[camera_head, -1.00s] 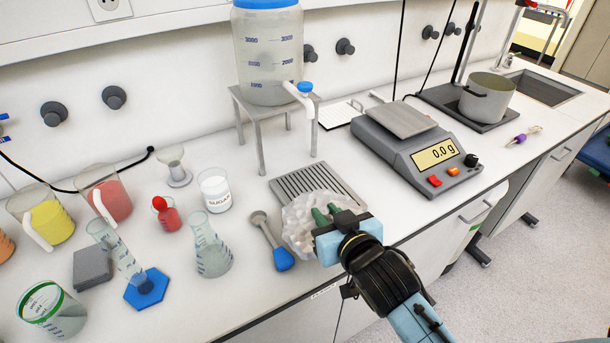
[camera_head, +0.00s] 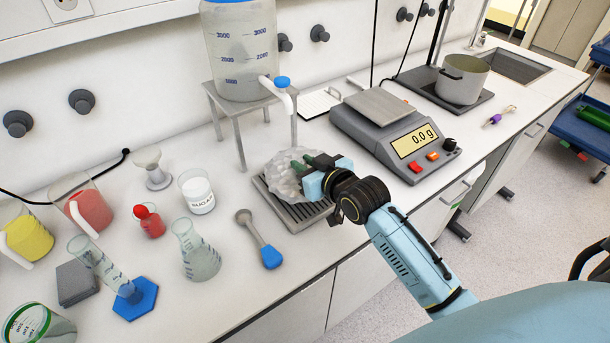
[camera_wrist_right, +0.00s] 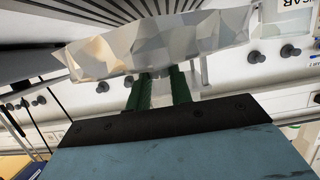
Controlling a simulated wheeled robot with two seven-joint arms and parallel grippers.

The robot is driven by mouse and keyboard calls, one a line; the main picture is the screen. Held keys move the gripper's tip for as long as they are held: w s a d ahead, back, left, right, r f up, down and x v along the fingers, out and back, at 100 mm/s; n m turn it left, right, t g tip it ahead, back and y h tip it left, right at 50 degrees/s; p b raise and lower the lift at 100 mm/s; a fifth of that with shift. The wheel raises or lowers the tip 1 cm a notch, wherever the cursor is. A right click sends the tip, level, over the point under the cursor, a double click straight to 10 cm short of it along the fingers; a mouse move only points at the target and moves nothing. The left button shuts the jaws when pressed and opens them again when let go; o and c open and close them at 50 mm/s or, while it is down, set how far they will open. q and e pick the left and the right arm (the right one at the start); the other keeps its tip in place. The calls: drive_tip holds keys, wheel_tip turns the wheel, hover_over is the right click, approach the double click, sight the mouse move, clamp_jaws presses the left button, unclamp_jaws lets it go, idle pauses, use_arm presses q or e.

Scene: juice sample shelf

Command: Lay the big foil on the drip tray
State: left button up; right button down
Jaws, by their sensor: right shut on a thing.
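The big foil (camera_head: 288,176) is a crumpled, pale, faceted piece over the drip tray (camera_head: 294,222), a grey ribbed tray on the counter below the tap of the large container. My right gripper (camera_head: 308,164) is shut on the foil's edge with its green fingers. In the right wrist view the foil (camera_wrist_right: 160,45) spans the space ahead of the green fingers (camera_wrist_right: 160,88), with the tray's dark slats behind it. The foil hides the tray's back part. I cannot tell whether the foil touches the tray. My left gripper is not in view.
The large container (camera_head: 240,50) stands on a grey metal stand behind the tray. The scale (camera_head: 395,130) is to the right. The counter's front edge is close to the tray.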

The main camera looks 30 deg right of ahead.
drive_tip(key=shift+f, duration=1.55)
drive_tip(key=shift+f, duration=0.1)
drive_tip(key=c, duration=1.3)
unclamp_jaws()
drive_tip(key=shift+o, duration=0.2)
drive_tip(key=shift+s+r, duration=0.2)
drive_tip(key=shift+s, duration=0.05)
drive_tip(key=v, duration=1.1)
drive_tip(key=shift+s+p, duration=0.25)
drive_tip(key=shift+p, duration=0.05)
